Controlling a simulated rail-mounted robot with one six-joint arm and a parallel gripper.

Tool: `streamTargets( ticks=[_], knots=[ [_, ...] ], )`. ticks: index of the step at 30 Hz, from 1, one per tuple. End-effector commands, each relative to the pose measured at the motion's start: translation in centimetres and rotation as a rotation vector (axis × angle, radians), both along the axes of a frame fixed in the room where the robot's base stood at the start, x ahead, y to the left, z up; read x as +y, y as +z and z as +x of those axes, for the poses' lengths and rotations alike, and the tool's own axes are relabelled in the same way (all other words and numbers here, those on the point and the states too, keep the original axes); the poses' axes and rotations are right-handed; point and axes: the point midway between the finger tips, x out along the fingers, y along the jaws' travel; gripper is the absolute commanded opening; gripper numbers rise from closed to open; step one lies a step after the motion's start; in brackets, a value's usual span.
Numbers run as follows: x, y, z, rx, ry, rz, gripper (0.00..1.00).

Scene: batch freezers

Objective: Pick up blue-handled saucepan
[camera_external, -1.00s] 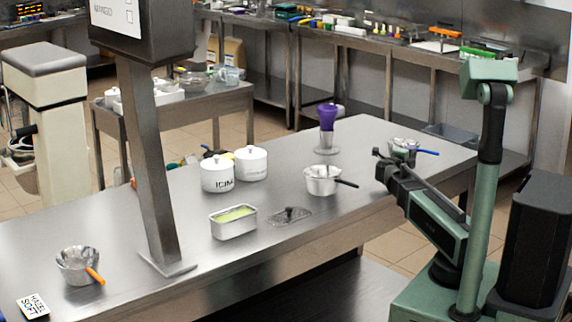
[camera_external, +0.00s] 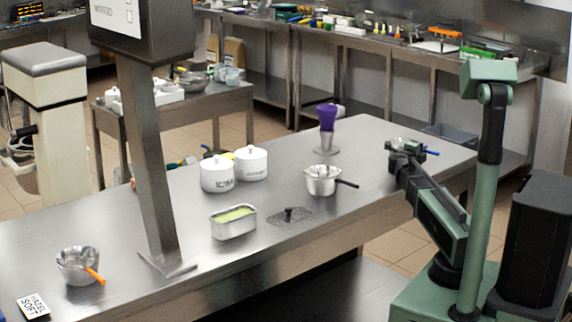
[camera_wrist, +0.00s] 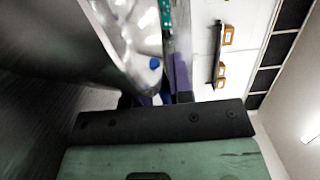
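The blue-handled saucepan (camera_external: 396,141) stands at the right end of the steel table in the external view, partly hidden behind my gripper. Its blue handle (camera_external: 431,152) sticks out to the right. My gripper (camera_external: 398,150) is right in front of the pan, very near or touching it; I cannot tell which. In the wrist view a shiny metal surface, apparently the pan (camera_wrist: 125,50), fills the upper left, close to the camera. Dark blue shows by the black gripper bar. The fingertips are not clear, so open or shut cannot be told.
A black-handled saucepan (camera_external: 322,181), a purple-topped cup (camera_external: 327,118), two white canisters (camera_external: 217,175) and a rectangular tub (camera_external: 233,223) stand to the left. An orange-handled pan (camera_external: 77,266) is far left. A grey tray (camera_external: 450,133) lies behind the pan.

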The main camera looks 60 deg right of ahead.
Motion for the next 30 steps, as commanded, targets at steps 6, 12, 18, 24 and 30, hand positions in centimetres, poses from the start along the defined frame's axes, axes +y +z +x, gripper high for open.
streamTargets(
  ticks=[6,12,18,24,30],
  knots=[
    [0.0,0.0,0.0,0.000,0.000,0.000,0.00],
    [0.0,0.0,0.0,0.000,0.000,0.000,0.00],
    [0.0,0.6,0.0,0.000,0.000,0.000,0.00],
    [0.0,3.4,0.0,0.000,0.000,0.000,0.00],
    [0.0,9.5,0.0,0.000,0.000,0.000,0.00]
  ],
)
